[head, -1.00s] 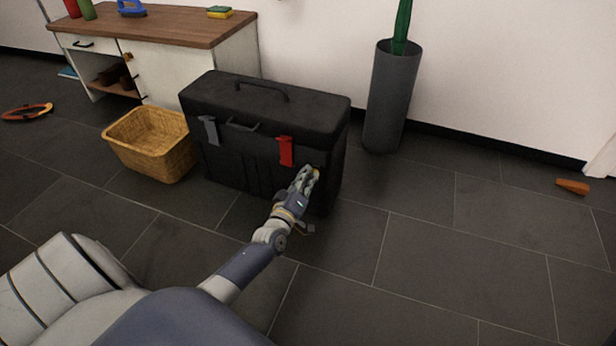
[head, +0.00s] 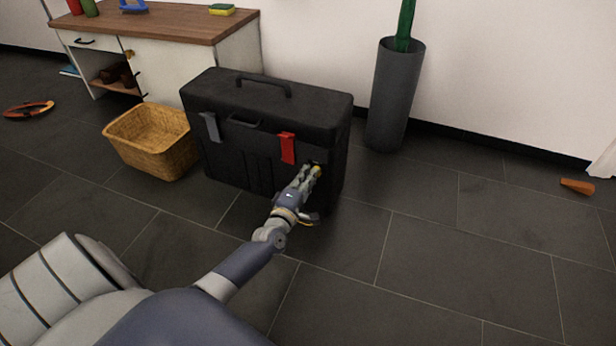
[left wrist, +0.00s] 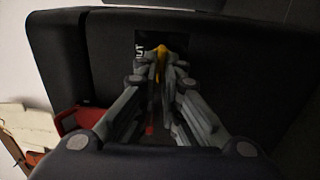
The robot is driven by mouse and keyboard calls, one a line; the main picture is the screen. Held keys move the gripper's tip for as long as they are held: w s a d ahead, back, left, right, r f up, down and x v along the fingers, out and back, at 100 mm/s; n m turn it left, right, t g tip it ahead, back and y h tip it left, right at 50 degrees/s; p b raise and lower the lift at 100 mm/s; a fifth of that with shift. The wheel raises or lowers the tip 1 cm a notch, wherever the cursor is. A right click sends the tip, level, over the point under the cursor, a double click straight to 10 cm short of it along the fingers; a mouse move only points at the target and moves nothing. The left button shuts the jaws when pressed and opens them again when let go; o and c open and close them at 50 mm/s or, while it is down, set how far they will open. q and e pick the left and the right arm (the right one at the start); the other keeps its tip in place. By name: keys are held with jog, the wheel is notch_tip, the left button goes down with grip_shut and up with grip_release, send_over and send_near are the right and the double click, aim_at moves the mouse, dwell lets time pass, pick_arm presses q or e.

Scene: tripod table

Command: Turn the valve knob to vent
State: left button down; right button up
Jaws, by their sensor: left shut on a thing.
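The yellow valve knob (left wrist: 161,60) is on the front of the black case (head: 235,163), low at its right end. In the left wrist view it sits between the fingers of my left gripper (left wrist: 162,78), which is shut on it. In the head view the left gripper (head: 311,174) reaches the case front and a bit of the yellow knob (head: 317,169) shows at its tips. A dark label with partly visible white lettering (left wrist: 140,50) lies beside the knob; the fingers hide the rest. My right gripper is not in view.
A red latch (head: 287,148) and a grey latch (head: 210,127) are on the case front. A wicker basket (head: 150,158) stands left of the case, a tall grey planter (head: 392,100) right of it. The tiled floor at right is mostly clear.

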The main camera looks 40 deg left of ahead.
pick_arm(q)
jog(key=shift+a+r, duration=0.15)
jog(key=shift+a, duration=0.05)
dwell(0.3)
jog(key=c, duration=1.8)
grip_release()
jog(key=shift+o, duration=0.2)
jog(key=shift+d, duration=0.1)
jog(key=v, duration=1.2)
